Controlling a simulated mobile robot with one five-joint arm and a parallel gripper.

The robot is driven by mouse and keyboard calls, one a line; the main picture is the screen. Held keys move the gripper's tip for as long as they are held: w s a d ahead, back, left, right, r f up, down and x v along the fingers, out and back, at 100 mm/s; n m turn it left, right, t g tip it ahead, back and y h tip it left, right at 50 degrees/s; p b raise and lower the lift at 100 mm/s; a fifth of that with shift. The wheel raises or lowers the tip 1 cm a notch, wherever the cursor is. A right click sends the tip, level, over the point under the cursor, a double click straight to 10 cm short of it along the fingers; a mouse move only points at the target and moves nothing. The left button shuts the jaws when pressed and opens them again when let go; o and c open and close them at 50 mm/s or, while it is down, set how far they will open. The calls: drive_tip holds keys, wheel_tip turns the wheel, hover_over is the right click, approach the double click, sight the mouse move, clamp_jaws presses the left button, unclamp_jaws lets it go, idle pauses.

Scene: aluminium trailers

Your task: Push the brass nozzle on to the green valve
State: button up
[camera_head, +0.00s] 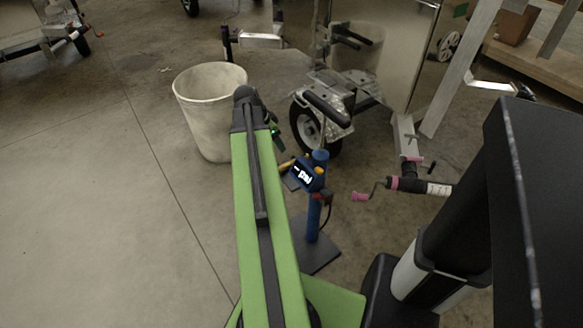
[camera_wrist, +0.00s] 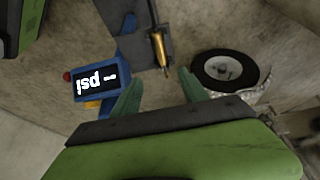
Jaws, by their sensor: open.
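The brass nozzle (camera_wrist: 160,50) shows in the wrist view, beyond the gap between my fingertips, lying against a dark grey plate. My gripper (camera_wrist: 160,88) is open, with its two green fingers apart and nothing between them. The nozzle looks apart from both fingers. In the head view my gripper (camera_head: 276,134) is mostly hidden behind my green arm. A black wheel (camera_wrist: 224,71) with a pale hub lies right of the fingers in the wrist view. I cannot make out the green valve in either view.
A blue gauge (camera_wrist: 101,82) reading "psi" is left of my fingers; in the head view it sits on a blue post (camera_head: 313,215) with a dark base. A pale bin (camera_head: 205,115) stands left of my arm. A trailer wheel (camera_head: 307,127) is behind. Floor at left is clear.

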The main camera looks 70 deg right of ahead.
drive_tip(key=b, duration=0.9)
hover_over(290, 163)
drive_tip(key=w+a, duration=0.1)
drive_tip(key=a, duration=0.1)
wheel_tip(290, 163, down, 10)
drive_tip(key=shift+w+f, duration=0.1)
drive_tip(key=shift+f, duration=0.1)
drive_tip(key=shift+d+r, duration=0.1)
drive_tip(key=b+x, duration=0.5)
drive_tip(key=shift+w+f, duration=0.15)
drive_tip(key=shift+f, duration=0.1)
drive_tip(key=shift+r, duration=0.2)
clamp_jaws()
